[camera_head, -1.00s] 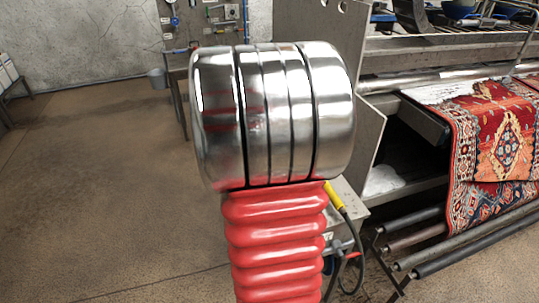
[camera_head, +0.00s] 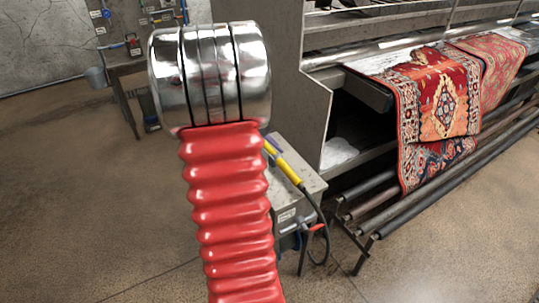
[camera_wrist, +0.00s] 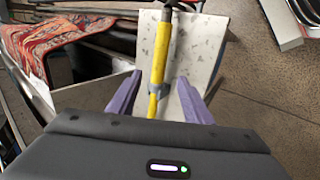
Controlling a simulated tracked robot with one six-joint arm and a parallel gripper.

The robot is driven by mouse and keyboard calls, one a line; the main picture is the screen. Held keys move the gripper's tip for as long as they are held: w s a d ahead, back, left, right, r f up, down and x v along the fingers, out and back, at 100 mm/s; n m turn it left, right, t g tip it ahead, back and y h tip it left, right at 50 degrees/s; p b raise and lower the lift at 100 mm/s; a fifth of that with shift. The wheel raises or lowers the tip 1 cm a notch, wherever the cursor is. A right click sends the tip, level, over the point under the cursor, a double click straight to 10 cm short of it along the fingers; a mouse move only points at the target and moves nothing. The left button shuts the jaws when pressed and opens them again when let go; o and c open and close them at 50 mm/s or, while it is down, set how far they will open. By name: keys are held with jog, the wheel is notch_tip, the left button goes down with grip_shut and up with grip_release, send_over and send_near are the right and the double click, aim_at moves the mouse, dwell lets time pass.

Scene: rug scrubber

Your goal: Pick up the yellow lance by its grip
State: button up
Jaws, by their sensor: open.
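The yellow lance (camera_head: 285,163) lies on a small metal stand (camera_head: 312,184) beside the machine, with a black hose at its near end. In the wrist view the yellow lance (camera_wrist: 165,50) runs lengthwise over the pale, speckled stand top (camera_wrist: 200,45). My gripper (camera_wrist: 159,78) is open, with one purple finger on each side of the lance and gaps between. A grey band crosses the lance near the fingers. I cannot tell the fingers' height above the stand. In the head view my red-sleeved arm hides most of my gripper.
The rug machine (camera_head: 315,110) stands right of the stand, with a patterned red rug (camera_head: 440,100) draped over it and dark rollers (camera_head: 420,180) below. The floor at left is open.

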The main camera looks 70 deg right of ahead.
aim_at(283, 167)
jog(key=shift+x, duration=2.45)
jog(key=shift+x, duration=2.6)
grip_shut()
jog(key=shift+w, duration=0.1)
